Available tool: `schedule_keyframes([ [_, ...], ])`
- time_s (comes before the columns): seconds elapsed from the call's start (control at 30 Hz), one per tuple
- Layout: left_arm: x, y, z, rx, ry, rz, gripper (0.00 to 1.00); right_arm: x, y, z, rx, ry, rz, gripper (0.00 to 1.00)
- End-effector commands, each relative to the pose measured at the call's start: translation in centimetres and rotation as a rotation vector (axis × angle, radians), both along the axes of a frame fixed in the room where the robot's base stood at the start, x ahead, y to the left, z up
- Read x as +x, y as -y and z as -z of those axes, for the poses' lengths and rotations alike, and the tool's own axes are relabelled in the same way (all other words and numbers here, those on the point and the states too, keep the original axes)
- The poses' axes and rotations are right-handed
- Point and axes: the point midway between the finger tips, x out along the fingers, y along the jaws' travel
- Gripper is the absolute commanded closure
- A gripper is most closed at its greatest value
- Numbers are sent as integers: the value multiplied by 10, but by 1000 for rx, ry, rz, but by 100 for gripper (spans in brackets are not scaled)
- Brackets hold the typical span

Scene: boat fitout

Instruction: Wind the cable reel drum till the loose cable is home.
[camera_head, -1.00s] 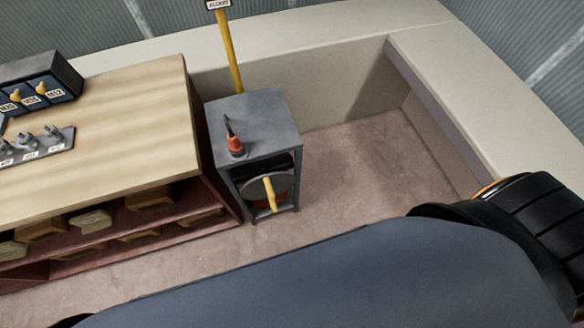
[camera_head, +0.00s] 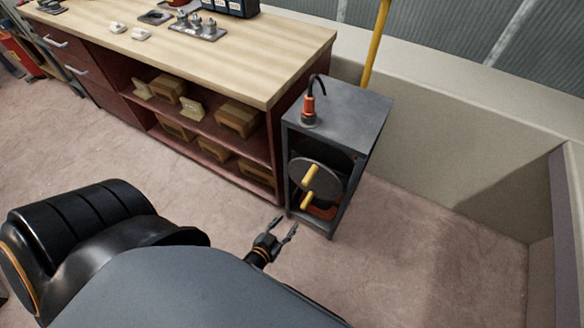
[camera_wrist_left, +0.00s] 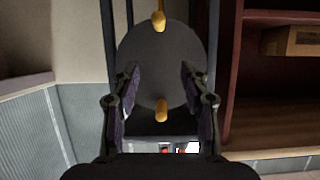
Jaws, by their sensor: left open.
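The grey drum disc (camera_head: 318,180) of the cable reel sits upright inside an open-fronted grey cabinet (camera_head: 345,107). Two yellow handles, an upper one (camera_head: 311,173) and a lower one (camera_head: 306,200), stick out of its face. Orange cable (camera_head: 322,211) shows low behind the disc. My left gripper (camera_head: 286,224) is open and empty, in front of the cabinet and apart from the drum. In the left wrist view the disc (camera_wrist_left: 155,70) appears beyond and between the spread fingers, with one handle (camera_wrist_left: 161,110) between them. My right gripper is not in view.
A red-orange plug (camera_head: 309,108) with a black lead stands on the cabinet top. A wooden-topped workbench (camera_head: 250,70) with shelves adjoins on the left. A yellow pole (camera_head: 376,42) rises behind. Floor to the cabinet's right is clear.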

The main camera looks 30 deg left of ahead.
Motion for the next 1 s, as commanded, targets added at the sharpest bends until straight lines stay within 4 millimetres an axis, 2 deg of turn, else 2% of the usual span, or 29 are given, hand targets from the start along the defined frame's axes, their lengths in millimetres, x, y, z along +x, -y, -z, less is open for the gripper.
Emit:
schedule_keyframes([
  [0.03,11,3,-10,-6,111,-5,55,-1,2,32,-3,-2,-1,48],
  [0.1,23,4,-48,-11,242,-11,55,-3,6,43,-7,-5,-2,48],
  [0.2,29,5,-84,-13,354,-15,55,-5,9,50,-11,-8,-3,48],
  [0.3,30,5,-100,-13,393,-16,55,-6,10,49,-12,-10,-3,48],
  [0.47,33,5,-102,-13,394,-16,55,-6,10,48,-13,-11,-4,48],
  [0.67,51,5,-100,-13,393,-16,55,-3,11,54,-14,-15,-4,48],
  [1.0,91,5,-99,-14,393,-17,55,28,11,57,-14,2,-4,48],
])
